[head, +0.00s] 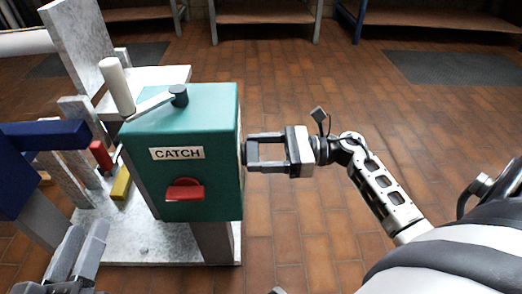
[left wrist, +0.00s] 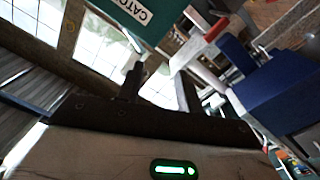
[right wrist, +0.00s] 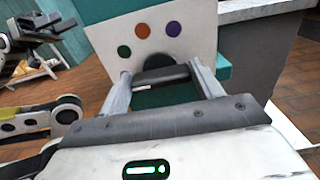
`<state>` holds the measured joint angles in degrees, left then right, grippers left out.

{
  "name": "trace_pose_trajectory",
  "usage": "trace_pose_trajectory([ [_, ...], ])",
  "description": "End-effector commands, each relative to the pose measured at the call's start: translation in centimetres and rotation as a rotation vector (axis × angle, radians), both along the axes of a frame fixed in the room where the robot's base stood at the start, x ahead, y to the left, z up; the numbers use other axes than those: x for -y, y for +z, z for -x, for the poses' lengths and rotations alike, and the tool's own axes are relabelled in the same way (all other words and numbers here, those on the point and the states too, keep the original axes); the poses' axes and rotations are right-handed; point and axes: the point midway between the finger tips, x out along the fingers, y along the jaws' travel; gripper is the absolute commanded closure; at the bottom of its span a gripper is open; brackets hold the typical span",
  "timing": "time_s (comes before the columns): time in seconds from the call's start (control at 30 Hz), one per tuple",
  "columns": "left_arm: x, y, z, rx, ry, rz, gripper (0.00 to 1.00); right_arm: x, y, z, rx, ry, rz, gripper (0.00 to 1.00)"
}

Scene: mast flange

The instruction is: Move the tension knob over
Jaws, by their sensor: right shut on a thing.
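A green box (head: 190,150) labelled CATCH stands on a pale slab, with a red lever (head: 185,190) on its front. In the right wrist view, its side has a white plate (right wrist: 105,45) with green, orange and purple dots above a dark round knob with a bar grip (right wrist: 160,76), seemingly the tension knob. My right gripper (head: 248,154) is at that side, its fingers shut on the ends of the bar. The head view hides the knob. My left gripper (head: 86,238) is low at the left, fingers apart and empty, in front of the slab.
On top of the box is a lever with a dark pivot (head: 179,95) and a pale upright handle (head: 117,86). Left of the box are a blue beam (head: 45,135), a red part (head: 101,155) and a yellow block (head: 121,184).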

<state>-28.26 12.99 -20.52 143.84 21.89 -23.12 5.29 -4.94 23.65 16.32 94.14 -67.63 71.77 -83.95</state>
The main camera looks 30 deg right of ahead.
Motion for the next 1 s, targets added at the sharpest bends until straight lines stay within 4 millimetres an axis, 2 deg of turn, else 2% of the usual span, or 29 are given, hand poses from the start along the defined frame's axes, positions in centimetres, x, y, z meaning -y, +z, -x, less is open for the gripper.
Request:
trace_pose_trajectory([
  [0.37, 0.2, -0.8, 0.8, -0.111, -0.015, 0.036, 0.64, 0.1, 0.1, 0.0, -0.142, 0.002, -0.084, 0.57],
  [1.0, -0.5, -2.1, 1.0, -0.156, 0.022, -0.140, 0.64, 0.2, 0.1, -0.1, -0.653, 0.001, -0.396, 0.57],
])
